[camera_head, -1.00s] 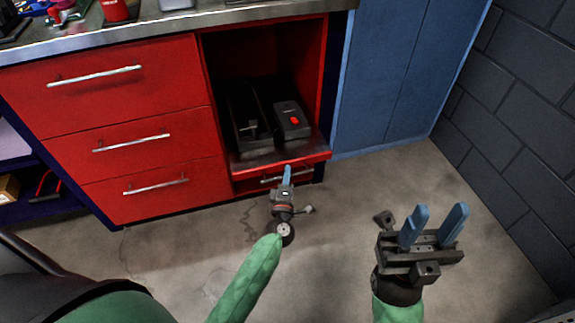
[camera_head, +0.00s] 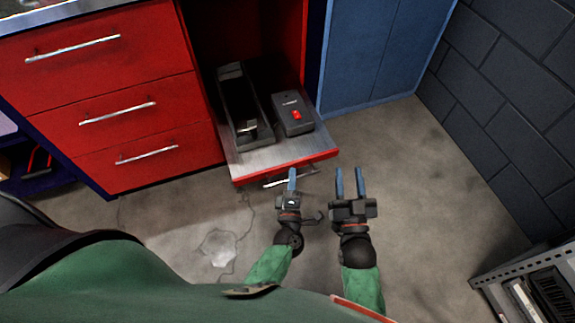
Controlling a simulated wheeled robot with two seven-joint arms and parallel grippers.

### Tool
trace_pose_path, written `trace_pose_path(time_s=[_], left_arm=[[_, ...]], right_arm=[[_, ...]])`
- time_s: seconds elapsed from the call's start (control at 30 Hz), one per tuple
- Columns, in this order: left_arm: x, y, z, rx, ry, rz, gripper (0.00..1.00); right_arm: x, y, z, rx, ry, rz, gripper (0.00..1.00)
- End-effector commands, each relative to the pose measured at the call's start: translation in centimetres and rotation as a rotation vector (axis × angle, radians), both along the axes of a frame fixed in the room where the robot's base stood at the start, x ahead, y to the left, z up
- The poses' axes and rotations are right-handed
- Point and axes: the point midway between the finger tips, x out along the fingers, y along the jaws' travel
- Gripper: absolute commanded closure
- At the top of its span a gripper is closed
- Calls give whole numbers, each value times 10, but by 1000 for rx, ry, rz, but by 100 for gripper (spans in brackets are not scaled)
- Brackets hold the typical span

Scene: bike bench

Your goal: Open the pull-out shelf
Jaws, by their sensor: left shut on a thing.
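The pull-out shelf (camera_head: 229,158) is partly out of the open bay at the bottom right of the red cabinet. It has a grey metal top, a red front edge and a silver handle (camera_head: 277,183) below that edge. My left gripper (camera_head: 292,180) is at the handle, shut on it, and its fingers hide part of the bar. My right gripper (camera_head: 350,182) is open and empty, just right of the shelf's front corner, with a gap between its two blue fingers.
A black open tray (camera_head: 231,104) and a dark grey box with a red switch (camera_head: 292,113) stand on the shelf. Red drawers (camera_head: 130,125) are to the left. A blue locker (camera_head: 365,50) is to the right. A grey rack (camera_head: 535,285) stands at lower right. Floor before the shelf is clear.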

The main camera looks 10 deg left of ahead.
Motion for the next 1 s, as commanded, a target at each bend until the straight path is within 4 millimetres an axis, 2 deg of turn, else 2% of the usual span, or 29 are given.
trace_pose_path(time_s=[0.1,0.2,0.63,0.67,0.7,1.0], left_arm=[[-7,-5,-1,1,2,-1,100],[-10,-7,-1,0,2,-2,100],[-12,-8,-1,0,2,-1,100],[-12,-8,-1,0,2,-1,84],[-12,-8,-1,0,1,-1,80],[-11,-8,-1,0,0,0,80]], right_arm=[[0,1,-17,-13,51,3,64],[0,1,-25,-18,75,6,64],[0,2,-28,-21,87,6,64],[0,2,-28,-21,87,6,64],[0,2,-28,-21,86,6,64],[1,2,-27,-20,85,6,64]])
